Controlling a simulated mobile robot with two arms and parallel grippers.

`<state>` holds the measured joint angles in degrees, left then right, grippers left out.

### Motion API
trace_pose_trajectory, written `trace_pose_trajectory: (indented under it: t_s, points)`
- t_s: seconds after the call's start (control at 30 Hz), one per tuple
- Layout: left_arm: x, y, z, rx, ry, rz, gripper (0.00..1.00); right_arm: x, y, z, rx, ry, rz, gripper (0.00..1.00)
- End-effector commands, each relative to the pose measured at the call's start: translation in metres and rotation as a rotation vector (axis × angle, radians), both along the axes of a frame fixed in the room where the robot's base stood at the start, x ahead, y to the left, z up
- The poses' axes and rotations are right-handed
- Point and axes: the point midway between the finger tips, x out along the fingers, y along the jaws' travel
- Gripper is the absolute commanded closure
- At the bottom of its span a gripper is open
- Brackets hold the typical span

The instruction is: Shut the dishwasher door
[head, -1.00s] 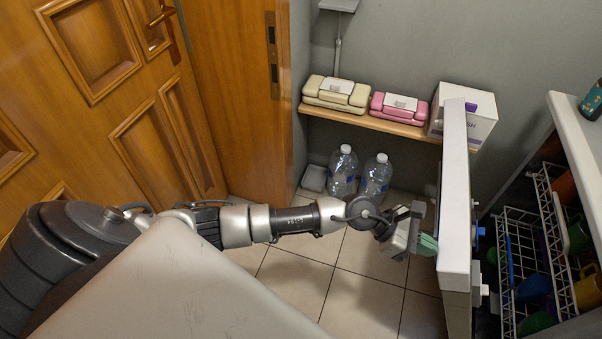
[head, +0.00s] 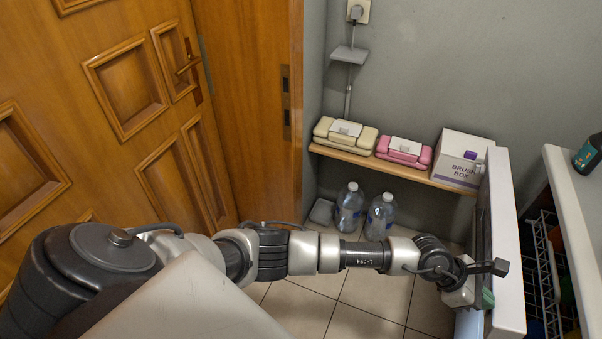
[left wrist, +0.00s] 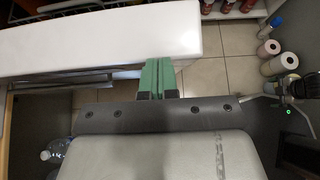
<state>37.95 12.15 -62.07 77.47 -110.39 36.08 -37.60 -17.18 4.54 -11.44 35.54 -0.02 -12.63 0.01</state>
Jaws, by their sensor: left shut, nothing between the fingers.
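The white dishwasher door (head: 506,245) stands partly open in the head view, seen nearly edge-on. The dishwasher's racks (head: 546,262) show in the gap to its right, under the counter. My left gripper (head: 486,299) is shut and empty, with its green fingertips at the left face of the door. In the left wrist view the shut green fingers (left wrist: 157,76) reach the near edge of the white door (left wrist: 100,45); they look in contact or very close. My right gripper is in neither view.
A wall shelf (head: 345,155) holds a cream case (head: 345,136), a pink case (head: 404,151) and a brush box (head: 461,158) close behind the door. Two water bottles (head: 380,216) stand on the floor below. A wooden door (head: 110,110) is at left.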

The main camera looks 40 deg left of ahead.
Motion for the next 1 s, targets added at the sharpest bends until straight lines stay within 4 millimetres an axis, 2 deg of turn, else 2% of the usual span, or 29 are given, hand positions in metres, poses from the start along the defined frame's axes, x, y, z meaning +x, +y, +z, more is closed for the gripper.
trace_pose_trajectory:
  t_s: [0.03, 0.2, 0.43, 0.63, 1.0]
  points:
    - [0.001, -0.012, 0.006, -0.004, 0.002, -0.004, 1.0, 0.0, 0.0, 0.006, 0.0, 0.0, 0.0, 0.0]
    - [0.01, -0.041, 0.014, -0.004, 0.001, -0.003, 1.0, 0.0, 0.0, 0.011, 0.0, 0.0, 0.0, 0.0]
    - [0.019, -0.069, 0.02, -0.005, 0.0, -0.003, 1.0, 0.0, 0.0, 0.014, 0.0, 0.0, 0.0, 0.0]
    - [0.023, -0.078, 0.022, -0.005, -0.001, -0.001, 1.0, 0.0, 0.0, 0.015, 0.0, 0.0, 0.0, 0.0]
    - [0.023, -0.078, 0.022, -0.006, -0.002, 0.0, 1.0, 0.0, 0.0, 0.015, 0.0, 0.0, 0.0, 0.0]
